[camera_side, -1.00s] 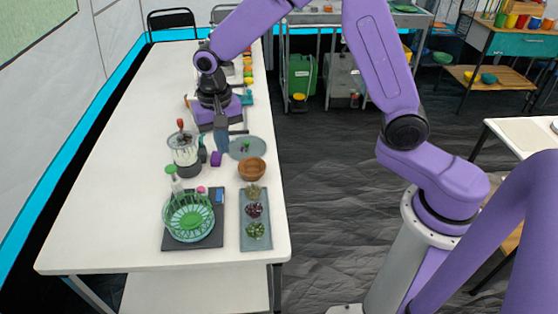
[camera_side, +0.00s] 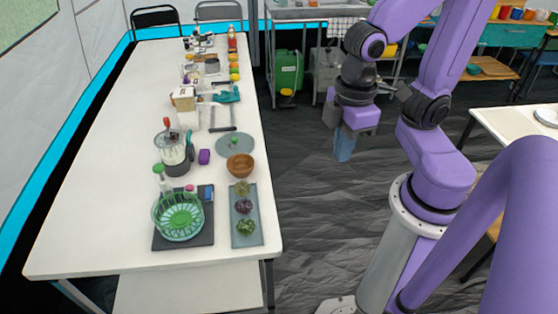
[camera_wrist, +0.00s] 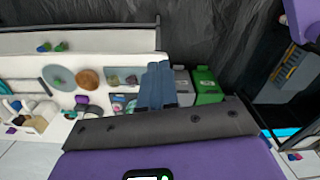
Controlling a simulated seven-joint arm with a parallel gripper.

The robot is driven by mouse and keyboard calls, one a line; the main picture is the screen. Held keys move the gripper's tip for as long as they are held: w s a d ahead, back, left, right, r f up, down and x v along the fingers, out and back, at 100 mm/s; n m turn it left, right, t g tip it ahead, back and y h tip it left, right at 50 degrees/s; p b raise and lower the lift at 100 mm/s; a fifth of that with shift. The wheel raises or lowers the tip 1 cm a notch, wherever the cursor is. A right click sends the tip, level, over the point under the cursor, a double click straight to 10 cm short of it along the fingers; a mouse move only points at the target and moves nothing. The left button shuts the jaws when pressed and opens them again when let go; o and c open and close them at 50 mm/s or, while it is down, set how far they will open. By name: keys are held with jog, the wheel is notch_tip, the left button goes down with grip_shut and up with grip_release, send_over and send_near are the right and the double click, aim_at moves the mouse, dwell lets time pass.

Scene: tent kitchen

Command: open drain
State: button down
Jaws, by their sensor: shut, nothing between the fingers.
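My gripper (camera_side: 343,147) hangs over the dark floor, to the right of the long white table, with its blue fingers pointing down and empty. In the wrist view the blue fingers (camera_wrist: 156,85) are together. A metal sink stand (camera_side: 315,12) is at the back, beyond my gripper. I cannot make out a drain or its plug in either view. A green canister (camera_side: 288,72) and a grey canister (camera_side: 327,75) stand under the stand. The wrist view also shows the green canister (camera_wrist: 206,85) and the grey canister (camera_wrist: 182,86) beside my fingers.
The long white table (camera_side: 95,150) holds a blender (camera_side: 171,150), a green basket (camera_side: 180,215), a wooden bowl (camera_side: 240,167) and a tray (camera_side: 244,232) of vegetables. A smaller white table (camera_side: 510,130) stands at the right. The floor (camera_side: 315,190) between them is clear.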

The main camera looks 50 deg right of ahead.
jog(key=shift+s+d+n, duration=0.4)
jog(key=shift+s, duration=0.2)
jog(key=c, duration=1)
grip_release()
jog(key=shift+s+d, duration=0.2)
jog(key=shift+s, duration=0.15)
jog(key=shift+c, duration=0.2)
jog(key=m+g+y, duration=0.1)
jog(key=m+g, duration=0.2)
jog(key=m, duration=1.3)
send_over(208, 192)
jog(key=s+d, duration=0.2)
notch_tip(208, 192, down, 4)
jog(key=w+d+f+m+y, duration=0.25)
jog(key=w+f+m, duration=0.2)
jog(key=w, duration=0.25)
jog(key=shift+m+h, duration=0.35)
jog(key=x, duration=1.6)
jog(key=shift+s+d+f, duration=0.2)
jog(key=shift+s+f, duration=0.1)
jog(key=shift+s, duration=0.1)
